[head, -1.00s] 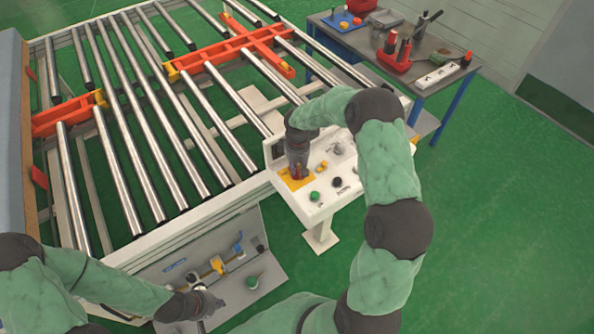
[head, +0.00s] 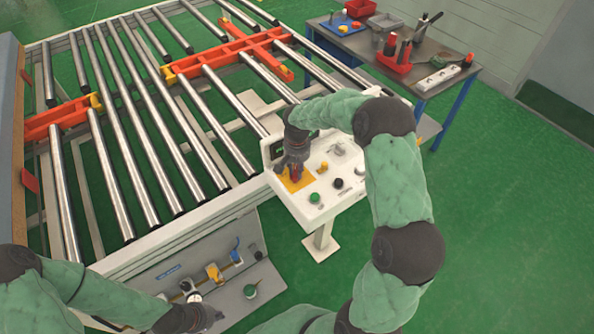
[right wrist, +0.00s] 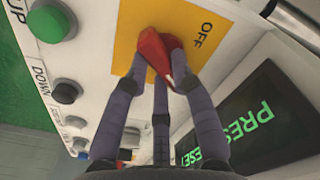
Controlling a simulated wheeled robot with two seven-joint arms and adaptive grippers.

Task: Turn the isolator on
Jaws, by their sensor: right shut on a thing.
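The isolator is a red rotary handle (right wrist: 160,52) on a yellow plate (right wrist: 205,15) on the white control panel. The word OFF is readable on the plate in the right wrist view. In the head view the yellow plate (head: 307,181) is partly covered by my right gripper (head: 293,172). The right gripper's fingers (right wrist: 168,85) point at the panel and are shut on the red handle. My left gripper (head: 215,315) is low in the head view, by the lower valve panel, well away from the isolator. Its fingers are too small and dark to read.
Green (head: 315,197) and black (head: 338,183) buttons sit beside the isolator. A screen with green letters (right wrist: 250,120) is near the right gripper. The roller conveyor (head: 150,130) lies left; a tool table (head: 430,75) stands behind right. Green floor at right is clear.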

